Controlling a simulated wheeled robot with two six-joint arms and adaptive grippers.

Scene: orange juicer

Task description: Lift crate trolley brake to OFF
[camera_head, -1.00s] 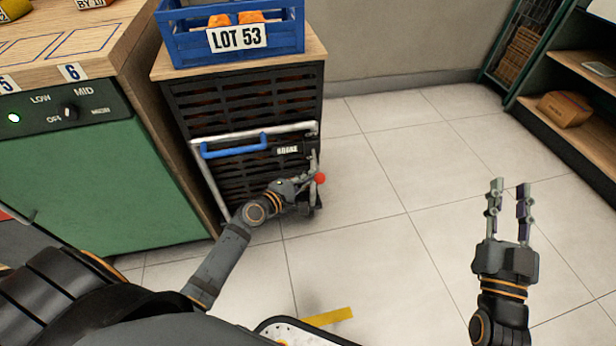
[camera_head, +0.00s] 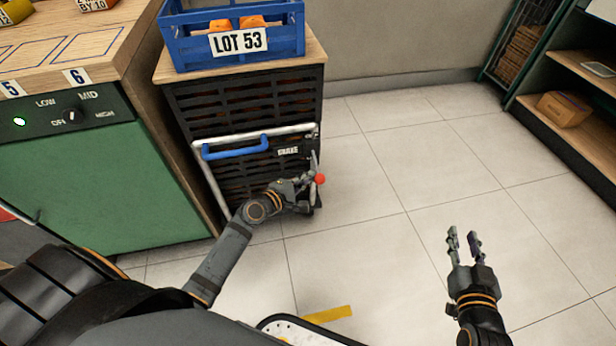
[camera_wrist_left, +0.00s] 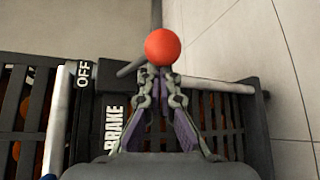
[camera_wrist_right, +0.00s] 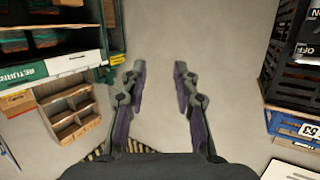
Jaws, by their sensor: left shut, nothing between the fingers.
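The crate trolley (camera_head: 245,100) is a dark slatted cart with a wooden top. Its brake lever has a red ball knob (camera_head: 320,179) at the right side, below the BRAKE label (camera_head: 287,151). My left gripper (camera_head: 309,181) is at the lever, just left of the knob. In the left wrist view, the knob (camera_wrist_left: 162,47) sits just beyond the closed fingertips (camera_wrist_left: 160,75); contact is unclear. The OFF label (camera_wrist_left: 83,75) and BRAKE label (camera_wrist_left: 113,127) are left of the fingers. My right gripper (camera_head: 463,235) is open and empty over the floor; its gap shows in its wrist view (camera_wrist_right: 160,70).
A blue crate (camera_head: 200,55) marked LOT 53 with oranges stands on the trolley. A blue handle (camera_head: 235,151) crosses its front. A green cabinet (camera_head: 100,190) is close on the left and shelving (camera_head: 580,100) is at right.

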